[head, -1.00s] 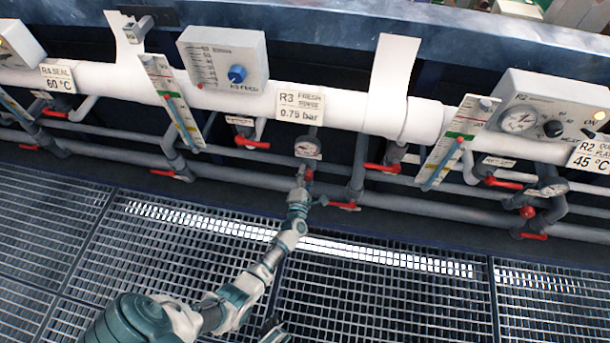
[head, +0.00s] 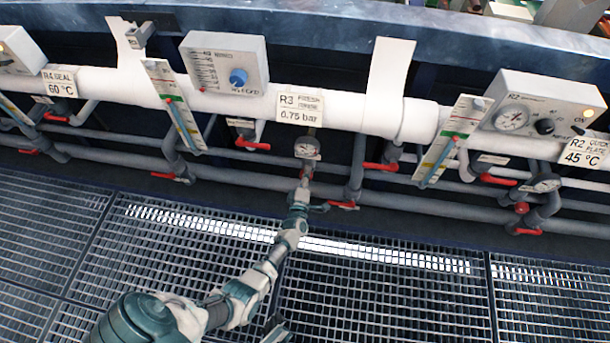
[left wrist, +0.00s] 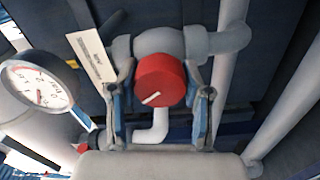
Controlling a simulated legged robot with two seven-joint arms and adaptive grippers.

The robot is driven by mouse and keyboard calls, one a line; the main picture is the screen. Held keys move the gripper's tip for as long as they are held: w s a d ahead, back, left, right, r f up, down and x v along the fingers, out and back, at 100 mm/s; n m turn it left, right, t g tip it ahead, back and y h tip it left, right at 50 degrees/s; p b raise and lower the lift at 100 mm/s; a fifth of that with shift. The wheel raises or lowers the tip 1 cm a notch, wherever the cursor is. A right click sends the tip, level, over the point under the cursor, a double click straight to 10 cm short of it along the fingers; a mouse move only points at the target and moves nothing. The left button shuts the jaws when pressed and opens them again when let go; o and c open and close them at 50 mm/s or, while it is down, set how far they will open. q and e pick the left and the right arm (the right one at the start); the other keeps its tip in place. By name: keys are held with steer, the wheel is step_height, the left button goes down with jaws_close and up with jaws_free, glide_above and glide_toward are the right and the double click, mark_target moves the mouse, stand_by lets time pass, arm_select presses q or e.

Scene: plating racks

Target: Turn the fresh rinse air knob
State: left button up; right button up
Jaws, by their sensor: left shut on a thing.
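The red knob (left wrist: 160,80) with a white pointer line sits on a grey pipe fitting in the left wrist view. The line slants from lower left to upper right. My left gripper (left wrist: 160,104) has a finger on each side of the knob and is shut on it. The knob is mostly hidden there.
The gauge also shows at the left of the left wrist view (left wrist: 40,84). Red-handled valves, such as one right of my gripper (head: 342,205), line the grey pipes. A control box with a blue knob (head: 238,76) is above. Floor grating (head: 390,290) lies in front.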

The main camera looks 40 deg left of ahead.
arm_select(q)
steer(key=shift+s+d+f, duration=0.15)
steer(key=shift+d+f, duration=0.3)
steer(key=shift+f, duration=0.15)
steer(key=o, duration=1.2)
steer(key=shift+c, duration=0.2)
steer(key=shift+a+r, duration=0.15)
steer(key=shift+r, duration=0.2)
steer(key=v, duration=1.2)
steer(key=shift+f, duration=0.1)
